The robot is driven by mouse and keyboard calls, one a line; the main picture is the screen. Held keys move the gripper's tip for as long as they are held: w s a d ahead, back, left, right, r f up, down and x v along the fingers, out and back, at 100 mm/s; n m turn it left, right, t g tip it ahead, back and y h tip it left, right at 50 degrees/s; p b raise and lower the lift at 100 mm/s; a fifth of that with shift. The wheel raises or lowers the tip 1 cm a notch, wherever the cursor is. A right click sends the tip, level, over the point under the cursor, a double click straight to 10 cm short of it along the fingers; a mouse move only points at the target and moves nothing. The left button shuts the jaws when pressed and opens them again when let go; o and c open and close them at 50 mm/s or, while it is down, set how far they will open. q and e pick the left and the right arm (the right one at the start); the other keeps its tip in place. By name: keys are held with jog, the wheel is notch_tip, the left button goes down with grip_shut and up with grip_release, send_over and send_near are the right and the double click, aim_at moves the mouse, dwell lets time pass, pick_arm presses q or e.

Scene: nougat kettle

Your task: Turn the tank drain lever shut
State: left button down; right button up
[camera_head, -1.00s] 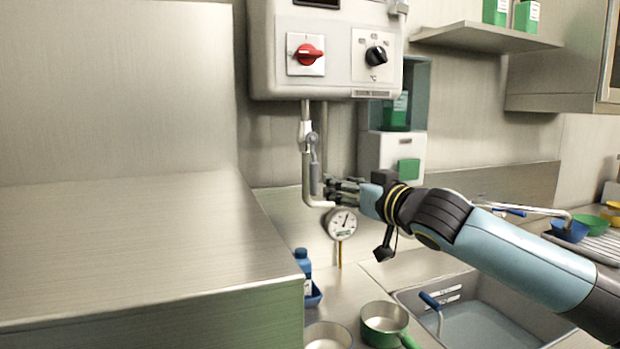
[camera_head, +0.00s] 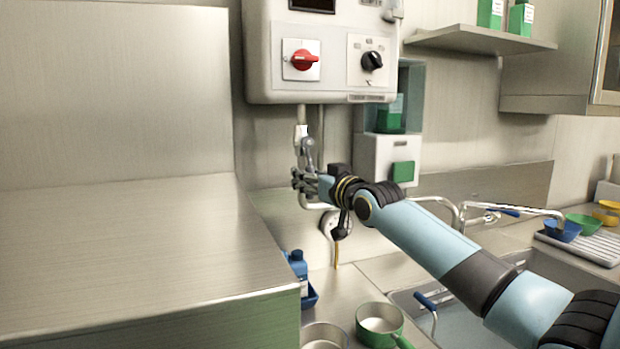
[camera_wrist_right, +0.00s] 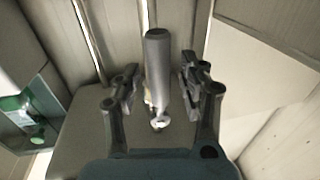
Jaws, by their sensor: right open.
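The tank drain lever (camera_head: 308,153) is a grey handle on the pipe below the wall-mounted tank (camera_head: 322,50). In the head view its lower part is hidden by my right gripper (camera_head: 304,181), which is at the lever's height. In the right wrist view the grey lever handle (camera_wrist_right: 158,72) stands between the two fingers of my right gripper (camera_wrist_right: 157,85), with a gap visible on both sides. The right gripper is open around the handle. My left gripper is not in view.
A dial gauge (camera_head: 328,226) hangs just below my right gripper, partly hidden by it. A white dispenser box (camera_head: 386,160) is on the wall to the right. Blue bottle (camera_head: 297,264), green pan (camera_head: 381,318) and sink (camera_head: 405,300) are below. A steel block (camera_head: 120,250) fills the left.

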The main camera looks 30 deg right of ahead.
jog(key=shift+c, duration=0.4)
grip_shut()
jog(key=shift+w+f, duration=0.25)
jog(key=shift+f, duration=0.05)
